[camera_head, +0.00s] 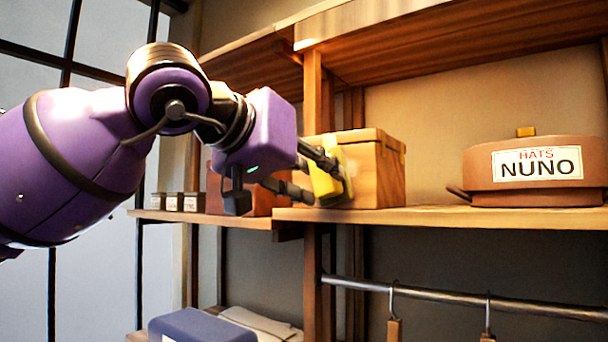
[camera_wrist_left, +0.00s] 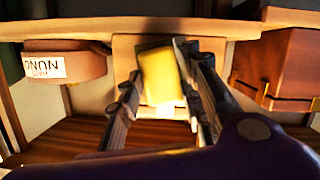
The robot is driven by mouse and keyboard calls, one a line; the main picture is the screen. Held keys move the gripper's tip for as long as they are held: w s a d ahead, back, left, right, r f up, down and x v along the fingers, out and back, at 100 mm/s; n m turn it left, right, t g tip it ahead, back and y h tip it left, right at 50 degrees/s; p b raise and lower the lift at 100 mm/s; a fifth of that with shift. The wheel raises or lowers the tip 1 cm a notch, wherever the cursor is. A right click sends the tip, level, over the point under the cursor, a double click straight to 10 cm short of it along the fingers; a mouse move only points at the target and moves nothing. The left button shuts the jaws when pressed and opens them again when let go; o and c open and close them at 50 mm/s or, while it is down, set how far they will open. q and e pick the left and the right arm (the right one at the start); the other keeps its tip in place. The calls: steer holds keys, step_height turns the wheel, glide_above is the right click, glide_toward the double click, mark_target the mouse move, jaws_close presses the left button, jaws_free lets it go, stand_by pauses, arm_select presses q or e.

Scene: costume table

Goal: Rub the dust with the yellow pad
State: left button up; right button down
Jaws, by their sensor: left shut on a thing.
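My left gripper (camera_head: 325,182) is shut on the yellow pad (camera_head: 325,170). The pad is upright between the fingers, at the left face of a wooden box (camera_head: 382,172) on the shelf. In the left wrist view, the pad (camera_wrist_left: 162,76) sits between the two dark fingers in front of the box's pale wooden face (camera_wrist_left: 124,48). I cannot tell whether the pad touches that face. No dust can be made out; the pad and fingers cover part of the box face. My right gripper is in neither view.
The shelf (camera_head: 430,218) also carries a round brown hat box (camera_head: 525,190) at right. A reddish-brown box (camera_head: 258,196) and small boxes (camera_head: 174,202) stand left, behind my gripper. A metal rail (camera_head: 450,297) with hangers runs below. An upper shelf (camera_head: 450,52) hangs overhead.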

arm_select(q)
steer(key=shift+s+d, duration=0.7)
steer(key=shift+d, duration=0.35)
steer(key=shift+s+d, duration=0.7)
steer(key=shift+d, duration=0.35)
steer(key=w+a, duration=0.1)
steer(key=a, duration=0.1)
steer(key=w+a, duration=0.3)
steer(key=a, duration=0.1)
steer(key=shift+w+a, duration=0.2)
steer(key=shift+w, duration=0.1)
steer(key=shift+s+a, duration=0.55)
steer(key=shift+s, duration=0.25)
steer(key=shift+s+a, duration=0.6)
steer(key=shift+s, duration=0.25)
steer(key=shift+s+a, duration=0.55)
steer(key=shift+s, duration=0.25)
steer(key=shift+s+a, duration=0.45)
steer(key=shift+s, duration=0.15)
steer(key=shift+s+a, duration=0.4)
steer(key=shift+s, duration=0.2)
